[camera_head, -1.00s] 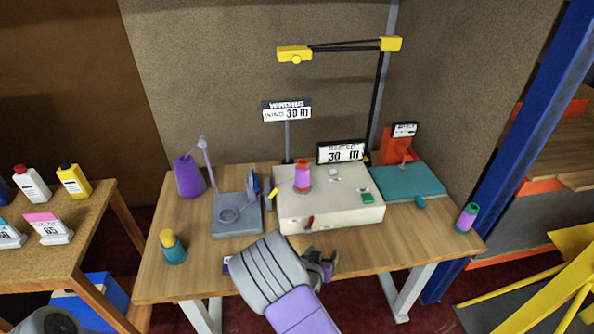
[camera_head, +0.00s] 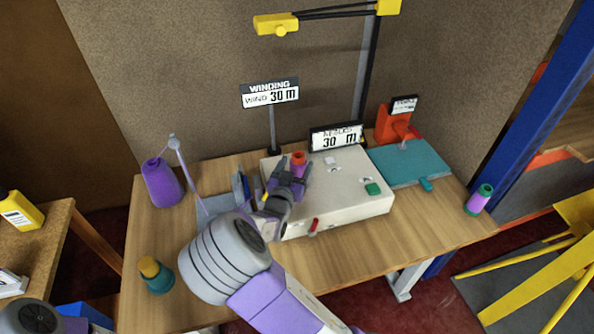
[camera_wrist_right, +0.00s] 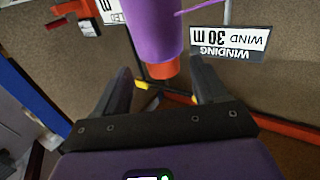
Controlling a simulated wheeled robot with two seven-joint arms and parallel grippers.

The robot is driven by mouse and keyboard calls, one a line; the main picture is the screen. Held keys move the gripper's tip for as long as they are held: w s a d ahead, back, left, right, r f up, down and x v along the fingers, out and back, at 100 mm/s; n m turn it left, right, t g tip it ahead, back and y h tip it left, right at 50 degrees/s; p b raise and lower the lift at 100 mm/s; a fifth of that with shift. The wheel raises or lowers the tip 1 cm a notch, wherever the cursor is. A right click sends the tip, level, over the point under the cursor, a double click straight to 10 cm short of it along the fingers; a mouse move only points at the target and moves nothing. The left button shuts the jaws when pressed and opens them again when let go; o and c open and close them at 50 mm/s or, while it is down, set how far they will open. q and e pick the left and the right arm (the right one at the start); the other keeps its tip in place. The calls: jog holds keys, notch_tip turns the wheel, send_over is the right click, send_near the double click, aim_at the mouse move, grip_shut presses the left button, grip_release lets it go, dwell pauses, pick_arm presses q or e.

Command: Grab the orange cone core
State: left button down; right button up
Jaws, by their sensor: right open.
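The orange cone core (camera_head: 298,157) stands on the cream winding machine (camera_head: 340,195), with purple thread wound around it. In the right wrist view its orange end (camera_wrist_right: 162,70) shows below the purple winding (camera_wrist_right: 155,25). My right gripper (camera_head: 291,168) is open, with its fingers at either side of the core in the head view. In the right wrist view the core lies ahead of the gap between the fingertips (camera_wrist_right: 160,77), with no clear contact. The core's lower part is hidden behind the gripper in the head view. My left gripper is out of view.
A purple cone (camera_head: 161,183) stands at the table's left, its thread running through a guide. A teal and yellow spool (camera_head: 155,275) is at the front left, a purple and green one (camera_head: 479,199) at the right edge. A winding sign (camera_head: 270,94) stands behind the machine.

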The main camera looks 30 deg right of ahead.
aim_at(296, 163)
jog(key=x, duration=0.4)
jog(key=shift+w+f+b, duration=0.15)
jog(key=shift+f+b, duration=0.05)
jog(key=shift+b, duration=0.2)
jog(key=shift+a, duration=0.1)
grip_shut()
